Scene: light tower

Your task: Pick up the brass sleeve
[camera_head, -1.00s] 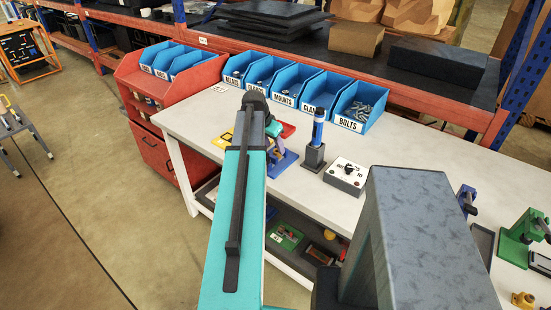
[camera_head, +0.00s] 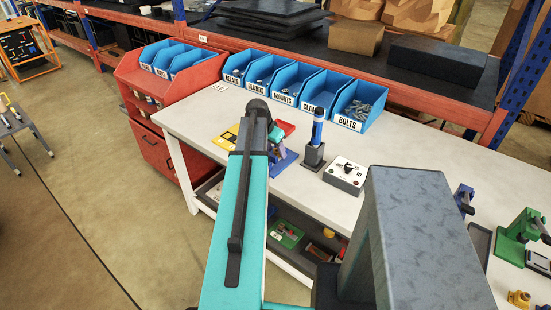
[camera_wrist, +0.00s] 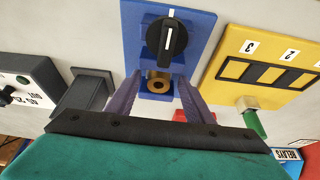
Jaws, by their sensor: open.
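The brass sleeve (camera_wrist: 158,84) shows in the wrist view as a short brass ring with a dark hole. It sits in a blue fixture (camera_wrist: 190,35), below a black rotary knob (camera_wrist: 167,37). My gripper (camera_wrist: 156,79) is open, with one finger on each side of the sleeve. I cannot tell whether either finger touches it.
A yellow numbered panel (camera_wrist: 262,68) with a green-handled part is right of the fixture in the wrist view. A black holder (camera_wrist: 88,91) and a switch box (camera_wrist: 30,85) are left. Blue labelled bins (camera_head: 300,90) line the bench's back.

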